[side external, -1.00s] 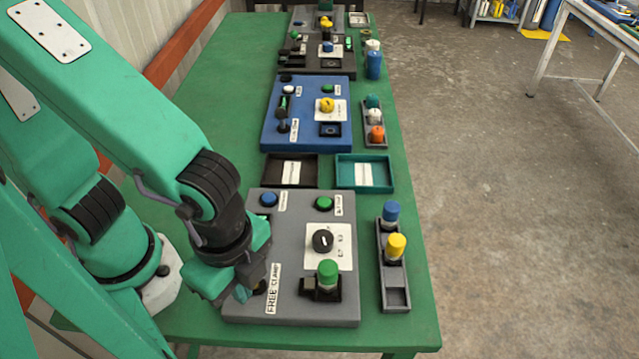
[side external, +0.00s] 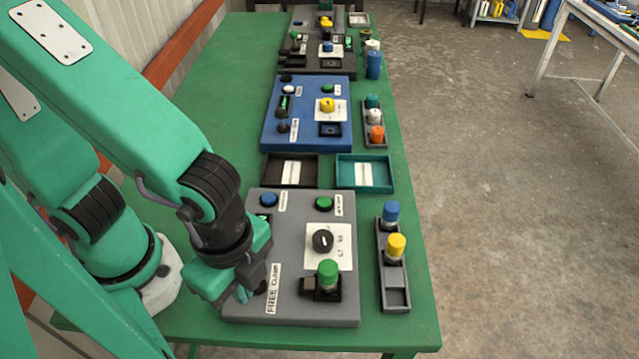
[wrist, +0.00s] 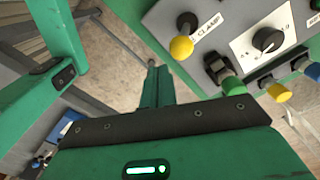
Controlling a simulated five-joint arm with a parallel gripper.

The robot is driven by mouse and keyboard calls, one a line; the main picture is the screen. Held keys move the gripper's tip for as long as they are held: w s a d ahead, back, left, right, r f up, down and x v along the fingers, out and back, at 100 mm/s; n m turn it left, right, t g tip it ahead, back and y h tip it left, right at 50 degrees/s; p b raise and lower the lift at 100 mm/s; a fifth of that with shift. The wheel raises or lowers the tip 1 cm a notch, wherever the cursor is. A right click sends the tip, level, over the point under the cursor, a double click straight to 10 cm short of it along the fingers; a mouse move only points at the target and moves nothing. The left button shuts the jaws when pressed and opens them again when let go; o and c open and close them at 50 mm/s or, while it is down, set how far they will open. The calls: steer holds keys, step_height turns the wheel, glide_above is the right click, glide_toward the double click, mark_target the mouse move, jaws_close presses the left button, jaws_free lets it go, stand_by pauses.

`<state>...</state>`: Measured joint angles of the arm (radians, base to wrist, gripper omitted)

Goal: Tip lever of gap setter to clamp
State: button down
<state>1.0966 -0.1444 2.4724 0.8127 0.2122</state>
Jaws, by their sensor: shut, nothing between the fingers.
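The gap setter is a grey box (side external: 300,312) at the near end of the green table, with a label reading FREE CLAMP (side external: 272,288). In the wrist view its lever has a yellow ball knob (wrist: 181,47) and a dark base (wrist: 187,22), beside the word CLAMP (wrist: 207,34). The knob lies toward the box's edge, away from the far end of that word. In the side view my gripper (side external: 242,292) is at the box's left edge beside the label and hides the lever. My gripper is shut and empty. Contact with the lever cannot be told.
On the box stand a black dial (side external: 322,240), a green-capped post (side external: 327,270) and blue and green buttons. A dark rack (side external: 395,298) with blue and yellow pegs is to the right. Two trays and a blue panel (side external: 300,95) lie beyond. Table is clear at far left.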

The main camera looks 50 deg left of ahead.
steer(key=shift+f, duration=1.9)
steer(key=shift+w+a, duration=1.2)
stand_by(0.7)
steer(key=shift+s+d, duration=0.45)
stand_by(0.3)
steer(key=shift+r, duration=0.15)
steer(key=shift+r, duration=3.4)
steer(key=shift+w+a+r, duration=0.15)
steer(key=shift+w+a, duration=0.1)
steer(key=shift+w, duration=0.1)
steer(key=w+a+r+n+t, duration=0.2)
steer(key=w+a+r+n, duration=0.1)
steer(key=a+n, duration=0.2)
steer(key=w+a+r+n+t, duration=0.1)
steer(key=w+a+r+n, duration=0.2)
steer(key=a+n, duration=0.2)
steer(key=w+a+r+n+t, duration=0.2)
steer(key=a+n, duration=0.3)
steer(key=a, duration=0.5)
steer(key=shift+w+r+t, duration=0.3)
steer(key=shift+w+r, duration=0.15)
steer(key=shift+r, duration=0.35)
